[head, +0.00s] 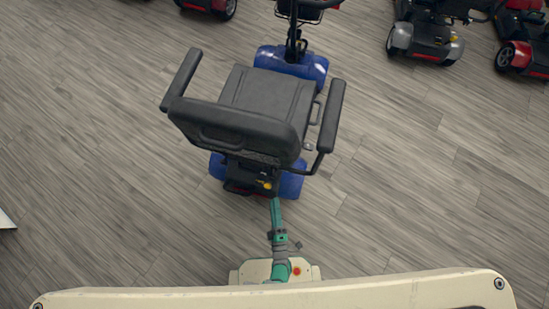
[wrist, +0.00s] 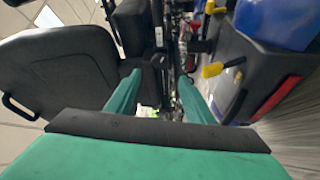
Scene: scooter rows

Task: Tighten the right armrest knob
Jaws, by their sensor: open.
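The scooter's black seat (head: 262,98) faces away from me, with its backrest (head: 235,132) nearest. The right armrest (head: 332,115) runs along the seat's right side. A small greyish spot on its bracket (head: 308,146) may be the knob; it is too small to be sure. My gripper (wrist: 158,78) is open, its two green fingers apart with no object seen held between them. It points in low behind the scooter, between the backrest (wrist: 60,85) and the dark rear body (wrist: 265,75). In the head view its fingertips are hard to make out. I cannot identify the knob in the wrist view.
A yellow lever (wrist: 212,70) stands out from the rear body, right of the fingers in the wrist view. Blue body panels (head: 290,62) show under the seat. More scooters (head: 425,42) stand at the back. The wood floor (head: 420,190) is clear on the right.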

